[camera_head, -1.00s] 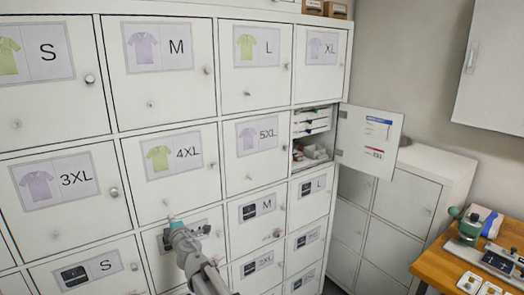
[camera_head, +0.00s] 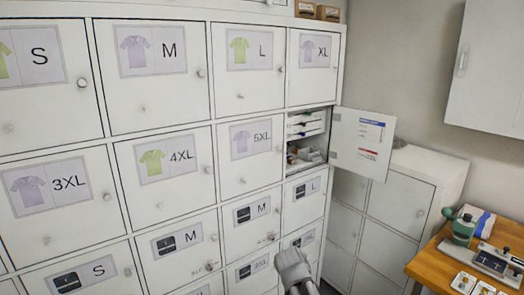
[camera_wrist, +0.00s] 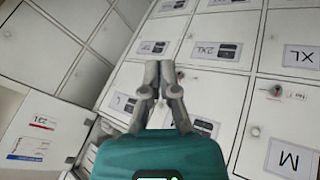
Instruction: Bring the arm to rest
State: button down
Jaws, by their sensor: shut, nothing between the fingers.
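My gripper (camera_wrist: 161,68) is shut and empty in the wrist view, its fingers together in front of the white locker doors. The teal body of the gripper fills the bottom of that view. In the head view a grey part of my arm (camera_head: 294,268) shows at the bottom, right of centre, in front of the lower locker doors.
A white locker wall (camera_head: 154,204) with labelled doors fills the left and middle. One locker door (camera_head: 362,142) stands open at the right, showing boxes (camera_head: 305,124) inside. A lower white cabinet (camera_head: 395,203) and a wooden bench (camera_head: 437,265) with tools stand further right.

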jog(key=s+d+f+m+g+y, duration=0.1)
jog(key=s+d+g, duration=0.1)
jog(key=s, duration=0.4)
jog(key=s+d+f+m+g+y, duration=0.2)
jog(key=s+g, duration=0.2)
jog(key=s, duration=0.3)
jog(key=shift+d, duration=0.2)
jog(key=shift+a+f, duration=0.1)
